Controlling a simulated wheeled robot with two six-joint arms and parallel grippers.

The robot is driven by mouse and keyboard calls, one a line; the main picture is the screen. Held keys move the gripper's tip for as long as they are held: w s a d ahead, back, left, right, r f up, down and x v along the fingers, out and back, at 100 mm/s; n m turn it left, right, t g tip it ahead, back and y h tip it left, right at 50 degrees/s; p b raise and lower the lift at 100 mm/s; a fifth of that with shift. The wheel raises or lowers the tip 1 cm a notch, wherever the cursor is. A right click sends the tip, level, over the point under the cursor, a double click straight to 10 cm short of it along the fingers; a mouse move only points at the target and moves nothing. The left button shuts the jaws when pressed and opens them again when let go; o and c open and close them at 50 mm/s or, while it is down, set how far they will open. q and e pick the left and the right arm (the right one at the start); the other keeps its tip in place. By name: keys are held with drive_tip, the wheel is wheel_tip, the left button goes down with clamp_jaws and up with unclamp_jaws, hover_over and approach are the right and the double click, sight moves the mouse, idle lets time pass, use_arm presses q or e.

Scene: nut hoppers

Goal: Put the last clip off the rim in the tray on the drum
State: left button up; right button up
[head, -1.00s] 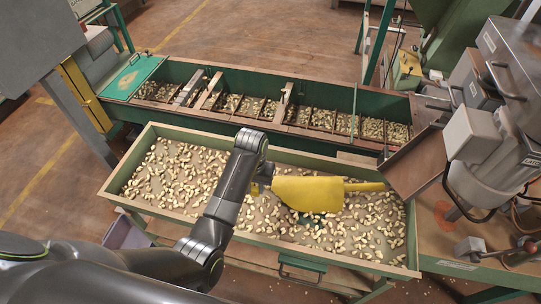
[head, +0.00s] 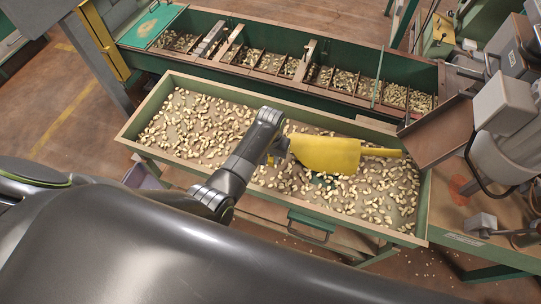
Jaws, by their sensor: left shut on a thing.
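My left gripper (head: 279,148) reaches over the near nut bin (head: 275,196) and is shut at the left end of a yellow scoop-like piece (head: 325,153). The scoop has a narrow handle pointing right. Its jaws are largely hidden by the wrist, so the exact grip is unclear. I cannot make out a clip on any rim. A grey rounded machine body (head: 503,158), possibly the drum, stands at the right. A brown tilted tray-like plate (head: 435,132) is beside it. My right gripper is not in view.
A green divided trough (head: 290,75) with nuts runs behind the bin. A grey post (head: 108,72) stands at the left. The space above the bin's left half is clear.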

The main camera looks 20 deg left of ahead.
use_arm(q)
drive_tip(key=shift+f, duration=0.15)
drive_tip(key=o, duration=1)
